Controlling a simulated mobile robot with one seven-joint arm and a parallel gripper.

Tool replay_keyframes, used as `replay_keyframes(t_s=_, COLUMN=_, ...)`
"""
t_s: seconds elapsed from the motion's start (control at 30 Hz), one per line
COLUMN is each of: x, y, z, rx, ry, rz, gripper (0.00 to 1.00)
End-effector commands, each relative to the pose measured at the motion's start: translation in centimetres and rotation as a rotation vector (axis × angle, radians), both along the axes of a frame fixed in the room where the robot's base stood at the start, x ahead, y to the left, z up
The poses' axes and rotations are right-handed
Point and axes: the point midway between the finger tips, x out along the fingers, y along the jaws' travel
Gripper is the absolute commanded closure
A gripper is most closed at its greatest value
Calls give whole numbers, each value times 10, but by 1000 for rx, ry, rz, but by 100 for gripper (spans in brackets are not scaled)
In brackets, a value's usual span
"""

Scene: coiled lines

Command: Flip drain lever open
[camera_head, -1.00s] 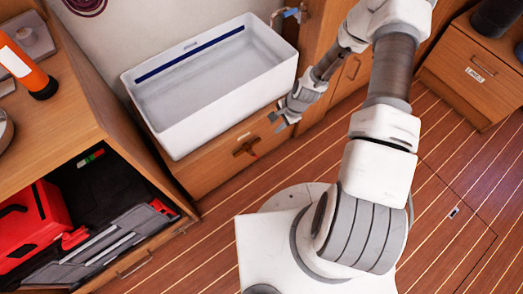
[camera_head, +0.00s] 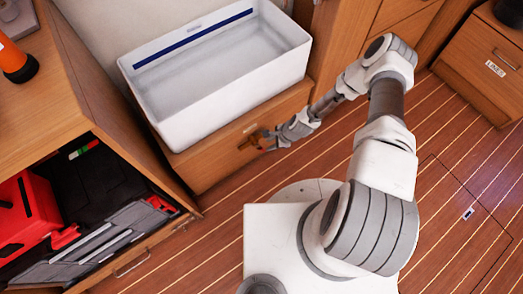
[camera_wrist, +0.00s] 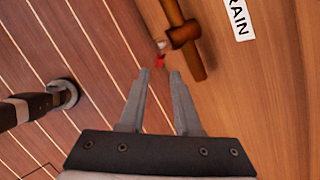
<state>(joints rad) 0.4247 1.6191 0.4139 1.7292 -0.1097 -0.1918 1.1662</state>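The drain lever (camera_head: 249,139) is a brown, cross-shaped fitting on the wooden front below the white basin (camera_head: 170,124). In the wrist view the lever (camera_wrist: 184,36) shows a long bar, a hub and a short side piece with a pale part. A small red tip (camera_wrist: 160,60) shows by that side piece, just beyond my fingertips. My gripper (camera_wrist: 160,74) is open, with a narrow gap and nothing visible between the fingers. In the head view my gripper (camera_head: 270,143) is beside the lever at its right; whether it touches cannot be told.
A white label reading "RAIN" (camera_wrist: 239,18) is on the wood beside the lever. An open cabinet (camera_head: 98,158) with a red case (camera_head: 28,210) stands at left. A drawer unit (camera_head: 485,55) is at far right.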

Motion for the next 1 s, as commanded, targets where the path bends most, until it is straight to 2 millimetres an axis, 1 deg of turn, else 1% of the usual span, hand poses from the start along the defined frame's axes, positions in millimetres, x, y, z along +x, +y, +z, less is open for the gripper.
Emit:
replay_keyframes(t_s=0.03, x=1, y=6, z=-16, rx=0, ry=1, rz=3, gripper=68)
replay_keyframes(t_s=0.1, x=4, y=12, z=-30, rx=0, ry=0, rz=5, gripper=68)
replay_keyframes(t_s=0.3, x=10, y=26, z=-64, rx=0, ry=1, rz=1, gripper=68)
replay_keyframes(t_s=0.4, x=13, y=31, z=-74, rx=0, ry=-1, rz=2, gripper=68)
replay_keyframes(t_s=0.57, x=15, y=35, z=-83, rx=0, ry=-1, rz=2, gripper=68)
replay_keyframes(t_s=0.87, x=15, y=36, z=-84, rx=0, ry=0, rz=2, gripper=68)
replay_keyframes(t_s=0.97, x=15, y=36, z=-84, rx=0, ry=1, rz=1, gripper=84)
replay_keyframes(t_s=1.0, x=15, y=36, z=-84, rx=0, ry=0, rz=1, gripper=92)
